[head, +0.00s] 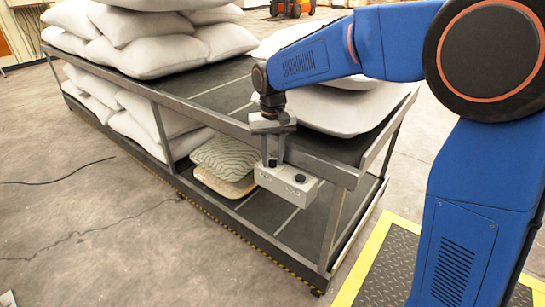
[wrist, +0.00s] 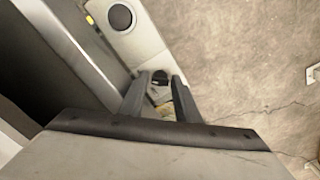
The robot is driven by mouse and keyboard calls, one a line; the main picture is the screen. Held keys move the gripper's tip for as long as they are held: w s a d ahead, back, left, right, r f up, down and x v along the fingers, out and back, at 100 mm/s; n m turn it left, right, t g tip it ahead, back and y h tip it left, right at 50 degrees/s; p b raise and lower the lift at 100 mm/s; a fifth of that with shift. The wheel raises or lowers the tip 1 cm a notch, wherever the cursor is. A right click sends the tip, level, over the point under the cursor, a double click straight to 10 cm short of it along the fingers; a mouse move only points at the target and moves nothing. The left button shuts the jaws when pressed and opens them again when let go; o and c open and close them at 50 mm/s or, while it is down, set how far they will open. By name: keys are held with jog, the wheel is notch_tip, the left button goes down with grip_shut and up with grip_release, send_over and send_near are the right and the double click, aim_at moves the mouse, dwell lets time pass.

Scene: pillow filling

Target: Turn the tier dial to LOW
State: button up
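A light grey control box (head: 287,186) hangs on the near edge of the rack and carries two dark round knobs. One knob (head: 272,163) is below my gripper (head: 272,152); the other knob (head: 300,178) is to its right. In the wrist view, a small dark knob (wrist: 160,77) shows between the tips of my gripper (wrist: 159,80). The fingers are apart, with narrow gaps beside the knob; whether they reach down around it is unclear. The larger round knob (wrist: 120,17) is at the upper left. No dial labels are readable, so the tier setting cannot be told.
The two-level rack (head: 325,150) holds stacked white pillows (head: 150,45) and, on its lower shelf, a patterned pillow (head: 225,155). A yellow-edged dark mat (head: 385,275) lies at lower right. Cables (head: 60,180) lie on open floor at left.

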grip_shut()
jog(key=shift+n, duration=0.4)
jog(key=n, duration=0.3)
jog(key=shift+n, duration=0.3)
jog(key=n, duration=0.3)
jog(key=shift+n, duration=0.4)
jog(key=n, duration=0.4)
jog(key=shift+n, duration=1.8)
